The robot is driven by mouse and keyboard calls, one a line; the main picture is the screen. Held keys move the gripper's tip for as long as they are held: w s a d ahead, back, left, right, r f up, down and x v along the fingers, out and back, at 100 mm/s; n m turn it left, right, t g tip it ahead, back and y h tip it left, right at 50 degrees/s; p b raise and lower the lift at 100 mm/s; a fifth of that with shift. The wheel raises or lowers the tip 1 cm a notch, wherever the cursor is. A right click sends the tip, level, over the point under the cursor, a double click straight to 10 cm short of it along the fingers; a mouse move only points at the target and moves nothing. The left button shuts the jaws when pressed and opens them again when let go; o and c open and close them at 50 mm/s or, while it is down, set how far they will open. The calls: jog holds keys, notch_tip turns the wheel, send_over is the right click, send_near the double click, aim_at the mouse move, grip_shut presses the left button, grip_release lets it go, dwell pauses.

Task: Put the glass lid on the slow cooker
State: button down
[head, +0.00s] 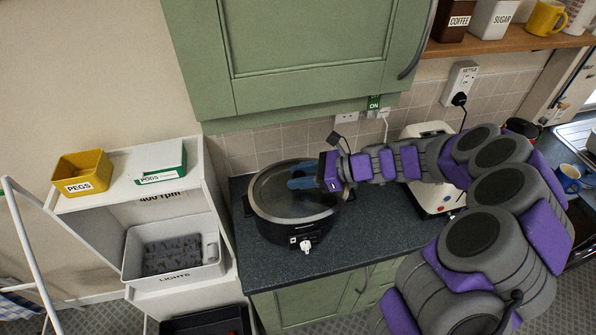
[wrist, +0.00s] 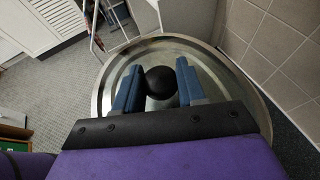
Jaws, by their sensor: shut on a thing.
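My gripper (head: 293,183) reaches in from the right over the lid. In the wrist view its blue fingers (wrist: 159,72) are on either side of the lid's round black knob (wrist: 160,84), shut on it. I cannot tell whether the rim touches the cooker all round.
A white toaster (head: 428,190) stands right of the cooker, behind my arm. The green cupboard (head: 310,60) hangs above. A white shelf unit (head: 208,200) with tubs stands close on the left. The worktop (head: 330,258) is bare in front of the cooker.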

aim_at(296, 172)
jog(key=w, duration=0.1)
jog(key=w+a, duration=0.1)
jog(key=w, duration=0.3)
jog(key=shift+a+f, duration=0.25)
jog(key=shift+a, duration=0.05)
jog(key=shift+d+f+b, duration=0.15)
jog(key=shift+f+b, duration=0.05)
jog(key=shift+f, duration=0.7)
jog(key=shift+d+f+b, duration=0.15)
jog(key=shift+f, duration=0.75)
jog(key=shift+a+r, duration=0.1)
jog(key=shift+f, duration=0.5)
jog(key=shift+f, duration=0.1)
jog(key=c, duration=0.7)
grip_release()
jog(key=shift+o, duration=0.2)
